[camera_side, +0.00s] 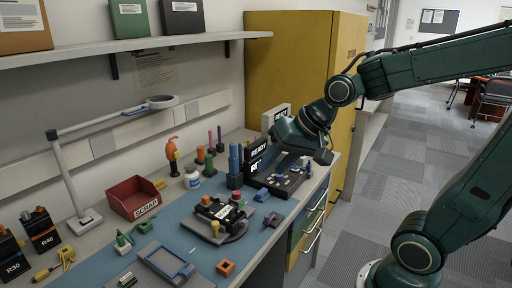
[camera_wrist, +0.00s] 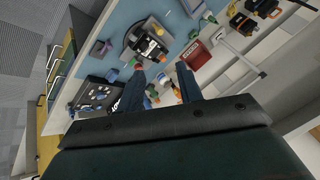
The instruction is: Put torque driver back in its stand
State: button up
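Several tools stand or lie on the bench, and I cannot tell for sure which is the torque driver. An orange tool (camera_side: 173,149) stands upright near the wall. A yellow-handled tool (camera_side: 65,256) lies at the near left. A small orange square block (camera_side: 226,267) with an opening sits near the front edge. My gripper (camera_wrist: 159,70) is open, its two dark fingers apart with nothing held. In the side view it hangs above the black READY station, its fingertips mostly hidden.
The black station (camera_side: 292,182) carries small parts at the bench's right end. A round fixture (camera_side: 237,232) holds a black device mid-mat. A red scrap bin (camera_side: 132,199) and lamp stand (camera_side: 64,170) are left. A yellow cabinet (camera_side: 285,75) stands behind. Some blue mat is clear.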

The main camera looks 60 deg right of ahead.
jog(key=s+r+n+g+h, duration=0.1)
jog(key=s+n, duration=0.5)
jog(key=s, duration=0.6)
jog(key=shift+r, duration=0.25)
